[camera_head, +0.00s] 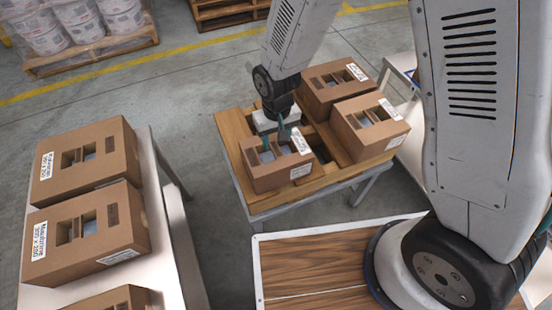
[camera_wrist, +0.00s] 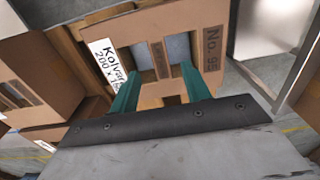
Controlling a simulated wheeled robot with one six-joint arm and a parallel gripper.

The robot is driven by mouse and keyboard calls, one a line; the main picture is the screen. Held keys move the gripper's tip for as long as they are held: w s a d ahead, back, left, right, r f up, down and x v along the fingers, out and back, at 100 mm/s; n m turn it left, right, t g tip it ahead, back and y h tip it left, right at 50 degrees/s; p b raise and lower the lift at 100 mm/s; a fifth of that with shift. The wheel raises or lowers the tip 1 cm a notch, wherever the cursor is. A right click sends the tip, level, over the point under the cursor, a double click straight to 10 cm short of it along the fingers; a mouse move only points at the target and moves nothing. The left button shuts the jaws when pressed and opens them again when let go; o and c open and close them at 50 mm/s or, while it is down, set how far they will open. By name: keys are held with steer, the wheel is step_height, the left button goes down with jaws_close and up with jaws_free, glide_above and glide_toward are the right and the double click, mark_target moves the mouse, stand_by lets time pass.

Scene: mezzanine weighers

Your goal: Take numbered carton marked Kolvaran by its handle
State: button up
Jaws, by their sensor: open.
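The carton marked "Kolvar…" (camera_wrist: 150,92) is brown, with a white label (camera_wrist: 103,62), a "No." plate and two openings with a cardboard strip, its handle (camera_wrist: 159,60), between them. In the head view this small carton (camera_head: 278,181) sits at the near edge of a wooden pallet on a table. My gripper (camera_wrist: 160,74) is open, its two teal fingers at the openings, one on each side of the strip. In the head view my gripper (camera_head: 274,137) is right over the carton's top. I cannot tell how deep the fingertips reach.
Two more cartons (camera_head: 328,84) (camera_head: 370,127) share the pallet (camera_head: 234,127), close behind and to the right. Several cartons (camera_head: 85,160) stand on a white table at left. A wood-topped surface (camera_head: 310,262) lies in front. Grey floor separates the tables.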

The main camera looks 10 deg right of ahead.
mark_target(277, 151)
steer(key=f, duration=0.7)
steer(key=shift+s, duration=0.25)
steer(key=shift+r, duration=0.1)
jaws_close()
